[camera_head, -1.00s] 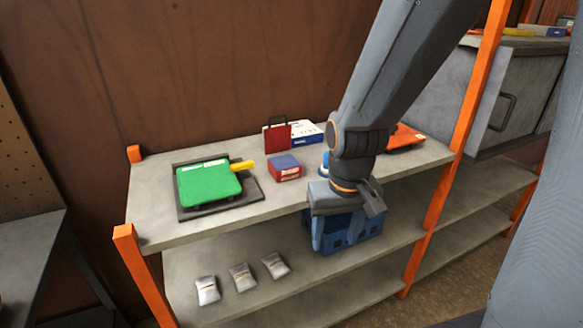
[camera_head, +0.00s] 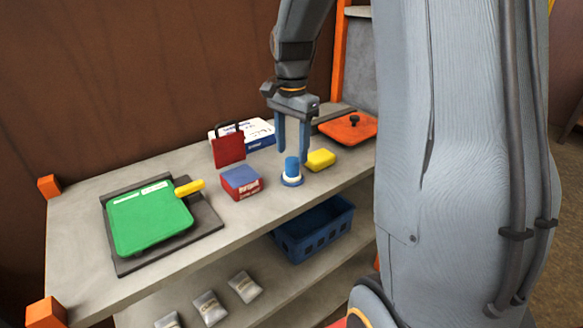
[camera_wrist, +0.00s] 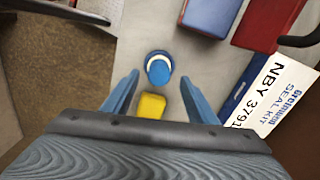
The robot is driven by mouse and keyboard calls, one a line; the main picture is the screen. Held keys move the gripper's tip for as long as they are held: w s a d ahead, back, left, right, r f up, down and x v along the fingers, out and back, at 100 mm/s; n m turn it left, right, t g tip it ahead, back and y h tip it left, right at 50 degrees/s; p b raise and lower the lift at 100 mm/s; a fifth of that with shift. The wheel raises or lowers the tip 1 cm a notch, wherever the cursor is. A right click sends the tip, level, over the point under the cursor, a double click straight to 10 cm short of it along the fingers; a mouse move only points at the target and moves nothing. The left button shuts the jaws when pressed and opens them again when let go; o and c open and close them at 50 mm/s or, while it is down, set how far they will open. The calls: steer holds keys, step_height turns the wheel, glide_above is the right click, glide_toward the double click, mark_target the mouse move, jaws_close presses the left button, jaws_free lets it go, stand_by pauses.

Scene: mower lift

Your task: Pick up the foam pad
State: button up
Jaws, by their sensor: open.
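A small yellow block with rounded edges (camera_head: 320,160), which looks like the foam pad, lies on the upper shelf to the right of a blue cylinder on a white and blue round base (camera_head: 291,170). My gripper (camera_head: 293,156) points down over the shelf, open and empty, its blue fingers close to the cylinder and left of the yellow block. In the wrist view the yellow block (camera_wrist: 151,106) shows between the open fingers (camera_wrist: 160,78), nearer the palm. The blue cylinder (camera_wrist: 159,72) shows near the fingertips. The exact height above the shelf is hard to tell.
A green case (camera_head: 148,218) lies farther left. An orange lid (camera_head: 348,128) lies behind right. A blue basket (camera_head: 315,230) is below.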

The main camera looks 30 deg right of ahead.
mark_target(292, 160)
steer(key=shift+f+p, duration=1)
steer(key=shift+f, duration=1.6)
steer(key=c, duration=1.2)
